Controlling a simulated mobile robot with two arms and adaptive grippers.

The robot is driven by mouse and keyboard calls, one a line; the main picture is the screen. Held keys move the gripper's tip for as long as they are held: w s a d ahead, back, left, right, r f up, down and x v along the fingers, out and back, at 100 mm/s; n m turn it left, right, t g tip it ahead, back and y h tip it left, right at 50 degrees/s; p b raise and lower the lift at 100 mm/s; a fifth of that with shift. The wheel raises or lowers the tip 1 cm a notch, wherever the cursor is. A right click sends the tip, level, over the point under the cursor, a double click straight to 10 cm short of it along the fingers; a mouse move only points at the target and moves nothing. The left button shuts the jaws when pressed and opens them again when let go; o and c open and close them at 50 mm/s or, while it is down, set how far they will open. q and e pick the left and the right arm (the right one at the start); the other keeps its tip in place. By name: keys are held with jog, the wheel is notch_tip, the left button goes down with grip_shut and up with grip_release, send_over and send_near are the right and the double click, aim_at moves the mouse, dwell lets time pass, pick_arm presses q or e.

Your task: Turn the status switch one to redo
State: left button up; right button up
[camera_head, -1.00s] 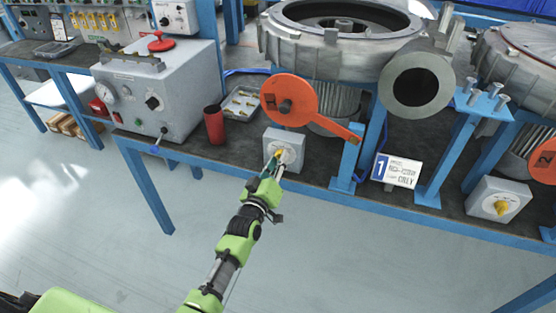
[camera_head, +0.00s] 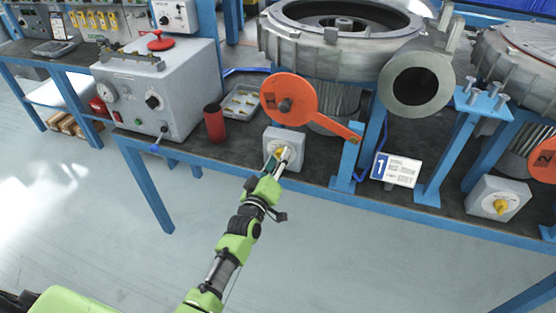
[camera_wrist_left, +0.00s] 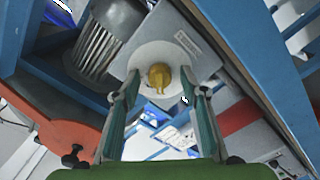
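The status switch one (camera_head: 297,140) is a light grey box with a yellow knob, on the bench below the orange disc marked 1. My left gripper (camera_head: 277,165) reaches it from the front and partly hides the knob in the head view. In the left wrist view, the yellow knob (camera_wrist_left: 159,76) sits on a round pale plate, ahead of and between the fingertips of my left gripper (camera_wrist_left: 160,90). The fingers stand apart with gaps on both sides of the knob. The knob's exact setting is hard to read. My right gripper is not in view.
A red cup (camera_head: 214,123) and a metal tray (camera_head: 240,103) stand left of the switch. An orange lever disc (camera_head: 270,97) hangs above it. A blue post (camera_head: 345,165) and sign 1 (camera_head: 396,170) are to the right. A second switch (camera_head: 498,197) stands far right.

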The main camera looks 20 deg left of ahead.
pick_arm(q)
jog(key=s, duration=1.2)
jog(key=shift+a, duration=0.2)
